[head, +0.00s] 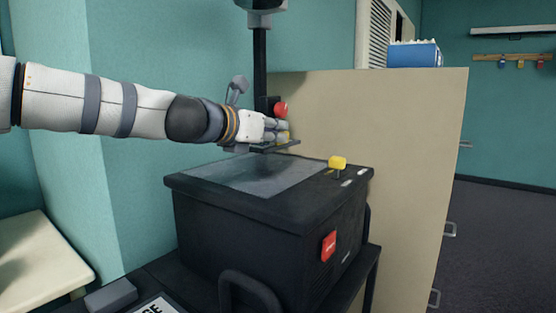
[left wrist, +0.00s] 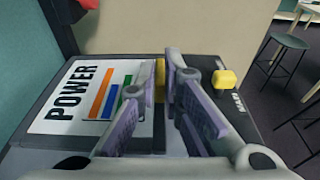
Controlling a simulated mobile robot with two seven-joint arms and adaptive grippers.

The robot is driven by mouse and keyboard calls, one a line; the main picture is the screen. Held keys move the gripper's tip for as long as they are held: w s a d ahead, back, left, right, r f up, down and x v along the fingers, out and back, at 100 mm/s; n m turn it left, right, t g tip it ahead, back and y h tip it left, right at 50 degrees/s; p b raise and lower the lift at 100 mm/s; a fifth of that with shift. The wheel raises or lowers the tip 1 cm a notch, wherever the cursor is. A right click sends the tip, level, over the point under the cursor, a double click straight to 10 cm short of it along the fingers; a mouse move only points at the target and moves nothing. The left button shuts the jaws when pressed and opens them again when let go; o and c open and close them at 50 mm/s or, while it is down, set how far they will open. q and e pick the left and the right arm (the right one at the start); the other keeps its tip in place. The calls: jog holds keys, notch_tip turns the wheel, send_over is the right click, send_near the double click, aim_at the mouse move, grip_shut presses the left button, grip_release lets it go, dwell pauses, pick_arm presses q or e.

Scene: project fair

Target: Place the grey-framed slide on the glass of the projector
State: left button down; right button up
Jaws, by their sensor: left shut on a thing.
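My left gripper (head: 277,130) is shut on the yellow grip (left wrist: 160,75) of a slide (head: 283,146), seen edge-on in the head view. It is held roughly level, apparently a little above the far part of the projector glass (head: 230,176). In the left wrist view the slide (left wrist: 78,115) has a dark grey frame and a white sheet with POWER and coloured bars. The gripper's fingers (left wrist: 163,100) hide part of it. The projector (head: 240,228) is a black box with a dark post behind the glass. My right gripper is not in view.
A yellow knob (head: 337,162) stands at the glass's right, and a red knob (head: 281,109) is on the post. A red switch (head: 328,246) is on the projector's side. Another slide (head: 157,306) lies below in front. A beige panel (head: 415,150) stands behind.

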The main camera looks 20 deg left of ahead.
aim_at(278, 175)
pick_arm(q)
jog(key=shift+w+f, duration=0.3)
jog(key=shift+f, duration=0.2)
jog(key=shift+w+f, duration=0.25)
jog(key=shift+f, duration=0.25)
jog(key=f, duration=0.1)
jog(key=w+f+b, duration=0.1)
jog(key=f, duration=0.2)
jog(key=shift+w+f, duration=0.3)
jog(key=shift+s+r, duration=0.15)
jog(key=shift+r, duration=0.05)
jog(key=c, duration=1.7)
grip_release()
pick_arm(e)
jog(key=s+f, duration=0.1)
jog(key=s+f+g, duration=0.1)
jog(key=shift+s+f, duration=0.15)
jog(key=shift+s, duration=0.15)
